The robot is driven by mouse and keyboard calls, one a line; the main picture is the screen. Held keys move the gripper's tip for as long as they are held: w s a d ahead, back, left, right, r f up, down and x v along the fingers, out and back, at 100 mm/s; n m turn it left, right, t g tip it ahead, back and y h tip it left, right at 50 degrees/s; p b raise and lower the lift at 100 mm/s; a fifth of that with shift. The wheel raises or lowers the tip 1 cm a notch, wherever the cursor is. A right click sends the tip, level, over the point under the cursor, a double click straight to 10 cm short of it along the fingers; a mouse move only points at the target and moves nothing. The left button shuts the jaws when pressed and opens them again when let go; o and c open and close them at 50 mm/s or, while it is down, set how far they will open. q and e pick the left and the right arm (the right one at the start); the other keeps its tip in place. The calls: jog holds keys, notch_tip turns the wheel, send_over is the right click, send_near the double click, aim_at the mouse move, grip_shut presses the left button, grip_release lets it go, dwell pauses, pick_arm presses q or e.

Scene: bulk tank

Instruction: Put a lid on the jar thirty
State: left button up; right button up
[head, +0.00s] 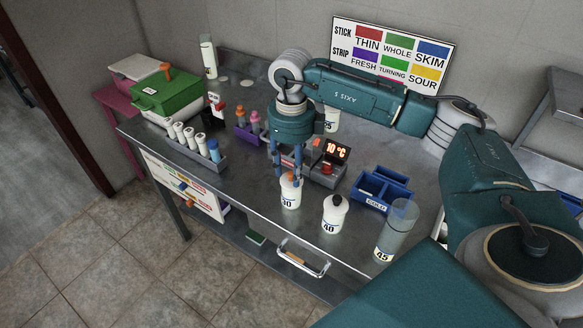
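Jar thirty (289,198) is a white jar marked 30, standing upright near the table's front edge. A small orange piece (291,177) shows at its top; I cannot tell whether it belongs to a lid. My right gripper (288,176) points down over this jar. Its two blue fingers are apart, one on each side of the orange piece, with gaps visible between. Two flat pale discs (246,83), possibly lids, lie at the back of the table. My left gripper is out of view.
Jar forty (334,217) with a dark knob stands right of jar thirty, then clear-topped jar 45 (393,238). A blue COLD bin (369,203) and a 10 °C display unit (329,173) stand behind. Racks and a green box (168,95) are left.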

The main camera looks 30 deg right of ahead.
jog(key=shift+r, duration=0.1)
notch_tip(320, 180, up, 12)
dwell(0.5)
dwell(0.5)
